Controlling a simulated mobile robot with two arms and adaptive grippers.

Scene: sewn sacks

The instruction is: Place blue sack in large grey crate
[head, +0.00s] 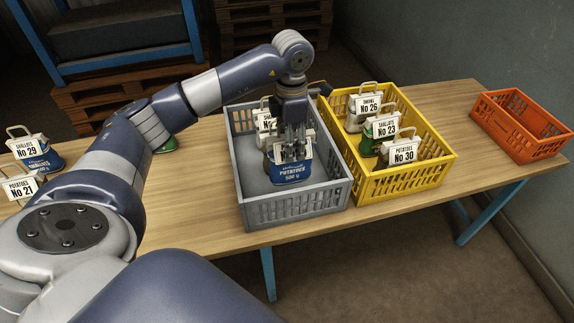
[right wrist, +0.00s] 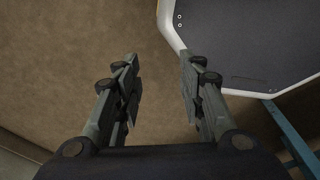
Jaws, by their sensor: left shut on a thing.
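The blue sack (head: 292,172), printed "Potatoes 500 g", is inside the large grey crate (head: 300,205), near its front right part. My left gripper (head: 291,148) reaches down into the crate and is shut on the blue sack from above. The fingers partly hide the sack's top and tag. I cannot tell whether the sack touches the crate floor. Another sack with a white tag (head: 264,121) stands in the crate behind the gripper. My right gripper (right wrist: 158,95) shows in the right wrist view, open and empty above the floor.
A yellow crate (head: 430,172) with several tagged sacks stands right of the grey crate. An orange crate (head: 520,140) is at the table's right end. Tagged sacks No 29 (head: 40,160) and No 21 (head: 18,189) stand at the left. The table front (head: 215,222) is clear.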

